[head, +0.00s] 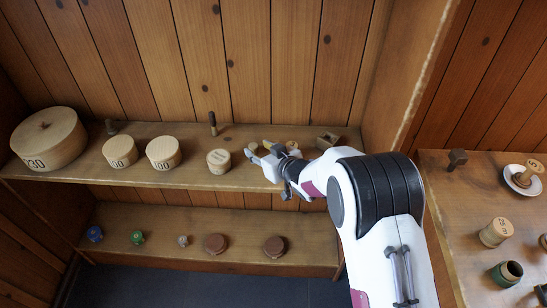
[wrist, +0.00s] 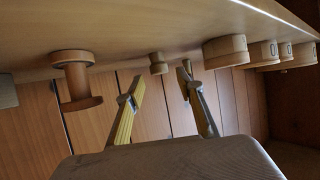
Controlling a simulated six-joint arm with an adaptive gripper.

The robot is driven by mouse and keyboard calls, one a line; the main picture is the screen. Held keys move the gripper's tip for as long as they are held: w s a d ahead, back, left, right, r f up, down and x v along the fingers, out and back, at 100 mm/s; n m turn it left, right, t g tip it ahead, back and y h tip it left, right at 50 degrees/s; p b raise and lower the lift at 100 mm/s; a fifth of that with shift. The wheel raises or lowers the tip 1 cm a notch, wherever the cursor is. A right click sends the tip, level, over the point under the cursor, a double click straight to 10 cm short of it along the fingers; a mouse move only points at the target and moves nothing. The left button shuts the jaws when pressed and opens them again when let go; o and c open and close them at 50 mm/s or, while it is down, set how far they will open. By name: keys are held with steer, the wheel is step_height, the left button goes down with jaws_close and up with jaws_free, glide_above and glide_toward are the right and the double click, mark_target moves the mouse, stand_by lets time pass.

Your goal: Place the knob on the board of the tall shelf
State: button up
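A small wooden knob-like piece (wrist: 158,62) stands on the upper board (wrist: 150,25) of the shelf; I take it for the knob. The wrist view is upside down, so the board is at its top. My gripper (wrist: 163,92) is open, with the knob seen between its fingertips and no visible contact. In the head view my gripper (head: 262,152) is low over the upper board (head: 195,184), and its fingers and nearby pieces overlap, so the knob is hard to make out.
A spool (wrist: 76,80) and a wooden disc (wrist: 225,51) flank the fingers. Numbered cylinders (head: 163,152) and a dark peg (head: 212,122) stand farther left. A hollow block (head: 327,140) is right. The lower board (head: 205,250) holds several small knobs. A side table (head: 465,215) holds more pieces.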

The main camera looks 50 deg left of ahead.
steer(key=shift+v, duration=4.4)
